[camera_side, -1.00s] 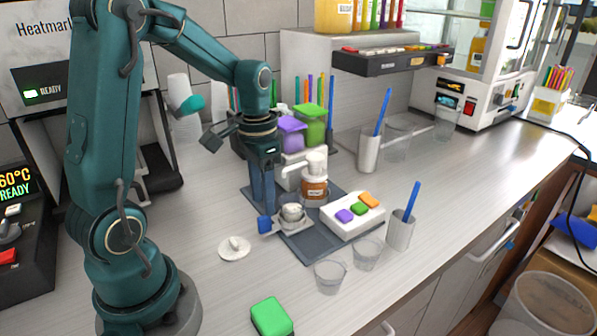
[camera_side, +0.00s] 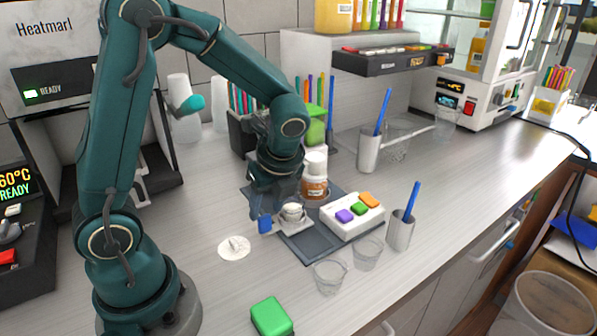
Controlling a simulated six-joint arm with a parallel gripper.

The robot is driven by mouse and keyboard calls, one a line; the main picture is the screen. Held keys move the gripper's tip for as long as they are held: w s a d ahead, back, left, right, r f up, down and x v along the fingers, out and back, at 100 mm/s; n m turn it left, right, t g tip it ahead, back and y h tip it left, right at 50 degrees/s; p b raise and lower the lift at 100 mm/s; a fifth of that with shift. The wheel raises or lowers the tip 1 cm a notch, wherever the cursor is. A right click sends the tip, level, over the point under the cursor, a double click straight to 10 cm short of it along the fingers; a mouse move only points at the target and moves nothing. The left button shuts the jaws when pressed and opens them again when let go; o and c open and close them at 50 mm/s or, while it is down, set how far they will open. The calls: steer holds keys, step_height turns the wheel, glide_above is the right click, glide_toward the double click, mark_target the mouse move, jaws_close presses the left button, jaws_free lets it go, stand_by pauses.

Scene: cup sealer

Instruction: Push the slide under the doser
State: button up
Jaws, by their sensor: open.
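The slide (camera_side: 304,224) is a small light metal carriage with a blue end (camera_side: 265,224) at its left. A small pale cup (camera_side: 292,212) sits on it. The slide rests on a dark base plate (camera_side: 314,244). The doser (camera_side: 315,187), a white-topped bottle with an orange-brown label, stands just behind and right of the slide. My gripper (camera_side: 275,205) is open and points down, just behind the blue end and left of the doser. Its fingers are hard to make out, and I cannot tell whether they touch the slide. My wrist hides part of the doser's left side.
A white button box (camera_side: 353,222) stands at the base plate's right. Clear cups (camera_side: 330,276) and a metal cup with a blue stick (camera_side: 401,230) stand in front and right. A white disc (camera_side: 234,248) and green block (camera_side: 272,317) lie on the front counter.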

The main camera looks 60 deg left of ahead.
mark_target(264, 216)
steer(key=shift+x, duration=2.1)
jaws_close()
steer(key=shift+r, duration=0.1)
